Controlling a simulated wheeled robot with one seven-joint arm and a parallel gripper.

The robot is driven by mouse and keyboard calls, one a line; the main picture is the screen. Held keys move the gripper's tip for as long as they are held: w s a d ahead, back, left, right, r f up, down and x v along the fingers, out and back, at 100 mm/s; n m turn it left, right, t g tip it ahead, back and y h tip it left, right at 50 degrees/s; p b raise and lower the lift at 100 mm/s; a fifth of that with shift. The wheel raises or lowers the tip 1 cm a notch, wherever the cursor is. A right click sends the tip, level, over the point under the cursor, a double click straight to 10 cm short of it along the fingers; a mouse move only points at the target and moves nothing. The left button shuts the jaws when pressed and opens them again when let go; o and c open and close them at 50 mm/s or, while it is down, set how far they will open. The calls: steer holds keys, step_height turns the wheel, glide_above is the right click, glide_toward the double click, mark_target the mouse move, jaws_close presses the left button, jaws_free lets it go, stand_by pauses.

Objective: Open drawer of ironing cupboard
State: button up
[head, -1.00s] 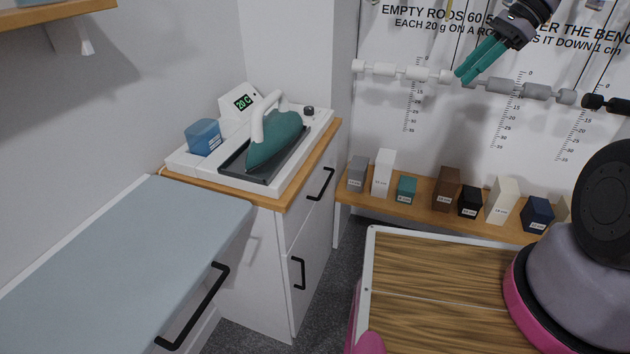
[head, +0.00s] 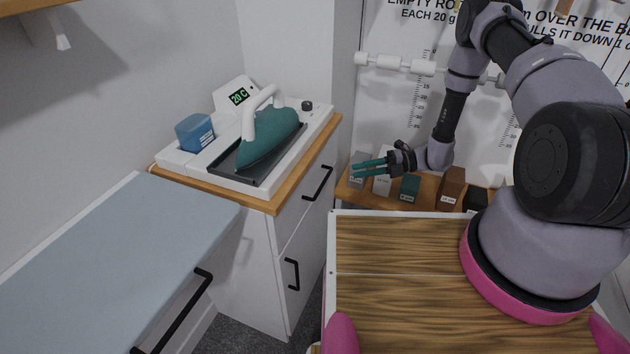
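The ironing cupboard (head: 250,265) is white with a wooden top and stands left of centre. Its upper front is a drawer (head: 306,207) with a black bar handle (head: 319,183); the drawer looks shut. Below it is a door (head: 296,266) with an upright black handle (head: 292,274). My gripper (head: 354,170) has teal fingers pointing left, toward the cupboard. In the picture it is just right of the drawer handle, with a gap between them. The two fingers show apart with nothing between them.
An iron station with a teal iron (head: 270,138) and blue tank (head: 195,132) sits on the cupboard. A grey-blue board (head: 110,270) fills the lower left. Behind my gripper, a wooden shelf (head: 427,186) holds several labelled blocks. Dark floor shows before the cupboard.

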mark_target(324, 182)
steer(key=shift+m, duration=0.7)
steer(key=x, duration=0.4)
steer(key=f+x, duration=0.1)
steer(key=x, duration=0.3)
steer(key=f+x, duration=0.1)
steer(key=x, duration=0.3)
steer(key=shift+f, duration=0.15)
jaws_close()
steer(key=shift+d, duration=0.1)
stand_by(0.4)
